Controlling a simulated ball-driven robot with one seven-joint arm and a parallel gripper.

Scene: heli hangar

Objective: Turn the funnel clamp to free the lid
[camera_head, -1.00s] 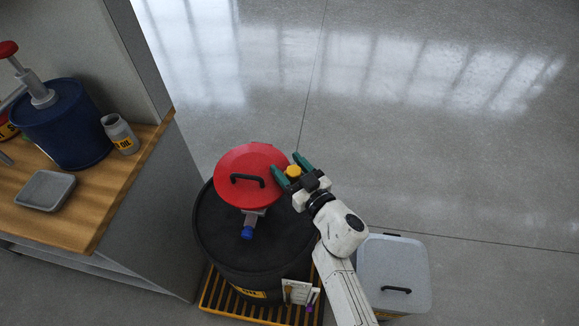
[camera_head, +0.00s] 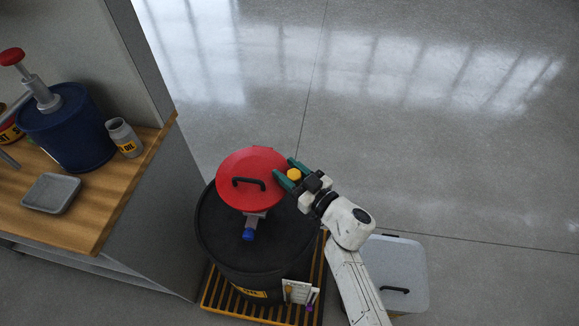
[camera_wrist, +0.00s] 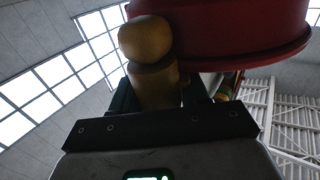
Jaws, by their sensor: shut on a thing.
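The red round lid (camera_head: 240,187) with a black handle sits over the black drum (camera_head: 225,240); its underside edge shows in the wrist view (camera_wrist: 240,45). The yellow clamp knob (camera_head: 294,174) is at the lid's right edge. My gripper (camera_head: 291,172) reaches it from the right and is shut on the knob, one green finger on either side. In the wrist view the clamp knob (camera_wrist: 145,40) and its stem rise between the dark fingers (camera_wrist: 155,95). The funnel itself is mostly hidden beneath the lid.
A blue-ended fitting (camera_head: 248,234) sticks out below the lid. The drum stands on a yellow slatted pallet (camera_head: 219,302). A grey lidded bin (camera_head: 405,262) stands right, partly behind my arm. A wooden-topped bench (camera_head: 85,220) is at left. Floor beyond is clear.

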